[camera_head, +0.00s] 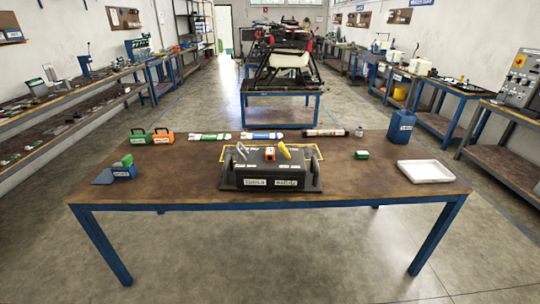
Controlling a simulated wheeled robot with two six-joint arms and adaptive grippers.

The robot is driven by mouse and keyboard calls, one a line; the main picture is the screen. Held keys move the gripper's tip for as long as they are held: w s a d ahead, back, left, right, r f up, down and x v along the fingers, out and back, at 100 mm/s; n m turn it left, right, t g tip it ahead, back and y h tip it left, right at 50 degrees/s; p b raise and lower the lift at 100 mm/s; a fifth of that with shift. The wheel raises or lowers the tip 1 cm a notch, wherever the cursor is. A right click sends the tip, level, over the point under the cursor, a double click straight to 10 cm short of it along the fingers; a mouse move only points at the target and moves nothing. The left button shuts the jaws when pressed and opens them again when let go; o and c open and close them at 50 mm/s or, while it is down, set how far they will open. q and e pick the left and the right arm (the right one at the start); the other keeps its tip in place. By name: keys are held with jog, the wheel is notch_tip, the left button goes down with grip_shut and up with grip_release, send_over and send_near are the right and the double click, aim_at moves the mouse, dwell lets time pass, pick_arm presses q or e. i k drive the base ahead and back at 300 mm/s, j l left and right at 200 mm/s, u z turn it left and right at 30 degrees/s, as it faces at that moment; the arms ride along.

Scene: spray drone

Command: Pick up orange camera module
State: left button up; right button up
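A small orange block with a pale front (270,153) sits on top of the black fixture (230,184) at the middle of the table. It looks like the orange camera module, but it is too small to be sure. An orange case with a handle (162,137) stands at the back left of the table, next to a green one (139,137). Neither of my grippers is in view.
The brown table (360,182) has bare room on both sides of the fixture. A blue holder with a green item (123,170) is at left. A white tray (426,171), green box (361,154) and blue container (401,126) are at right. Several tubes lie along the back.

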aim_at(269, 154)
jog(key=i+l+u, duration=0.45)
jog(key=i+l, duration=0.2)
jog(key=i, duration=0.2)
